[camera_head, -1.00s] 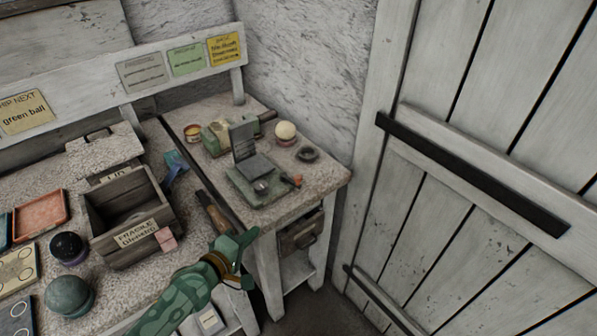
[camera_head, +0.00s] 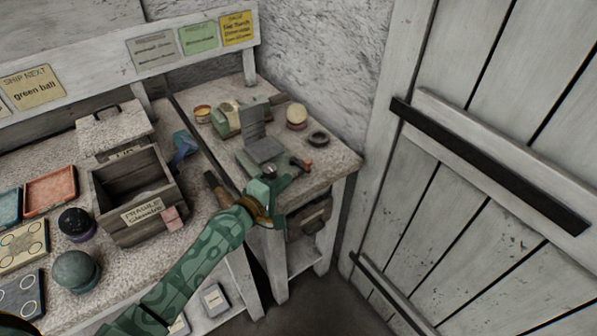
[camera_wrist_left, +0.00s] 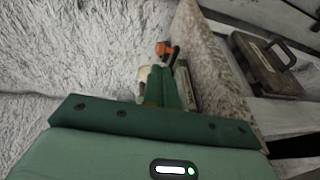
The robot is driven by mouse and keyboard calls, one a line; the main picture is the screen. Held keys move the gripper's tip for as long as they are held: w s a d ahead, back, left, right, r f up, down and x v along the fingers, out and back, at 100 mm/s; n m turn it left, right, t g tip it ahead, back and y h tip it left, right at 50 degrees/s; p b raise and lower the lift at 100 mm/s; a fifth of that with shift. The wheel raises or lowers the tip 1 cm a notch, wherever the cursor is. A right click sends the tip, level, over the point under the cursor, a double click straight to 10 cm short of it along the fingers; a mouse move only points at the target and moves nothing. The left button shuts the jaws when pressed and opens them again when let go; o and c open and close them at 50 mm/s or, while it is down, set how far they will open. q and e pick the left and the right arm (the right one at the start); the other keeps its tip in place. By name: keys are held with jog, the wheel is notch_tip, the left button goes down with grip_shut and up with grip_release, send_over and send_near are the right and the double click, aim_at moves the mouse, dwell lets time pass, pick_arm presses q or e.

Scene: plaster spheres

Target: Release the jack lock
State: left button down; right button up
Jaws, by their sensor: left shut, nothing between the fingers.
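The jack (camera_head: 262,152) is a small green device with a grey plate and an upright back plate, on the right-hand bench. A short lever with an orange end (camera_head: 306,165) and a dark arm sits at its front right; I take this for the lock. In the left wrist view the orange end (camera_wrist_left: 163,48) shows just beyond the fingertips. My left gripper (camera_head: 281,182) is shut and empty, just in front of the jack at the bench's front edge, and hides part of its base. I cannot tell whether it touches the lever. My right gripper is not in view.
A pale ball (camera_head: 297,113) and a dark ring (camera_head: 318,138) stand behind the jack to the right. An open wooden crate (camera_head: 140,200) stands on the left bench, near a dark ball (camera_head: 75,222) and a green ball (camera_head: 76,269). A plank door (camera_head: 500,150) bounds the right.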

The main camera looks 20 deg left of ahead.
aim_at(305, 164)
pick_arm(q)
jog(key=b+x, duration=0.2)
jog(key=x, duration=0.4)
jog(key=shift+w+d+f, duration=0.1)
jog(key=shift+w+d, duration=0.05)
jog(key=shift+w, duration=0.2)
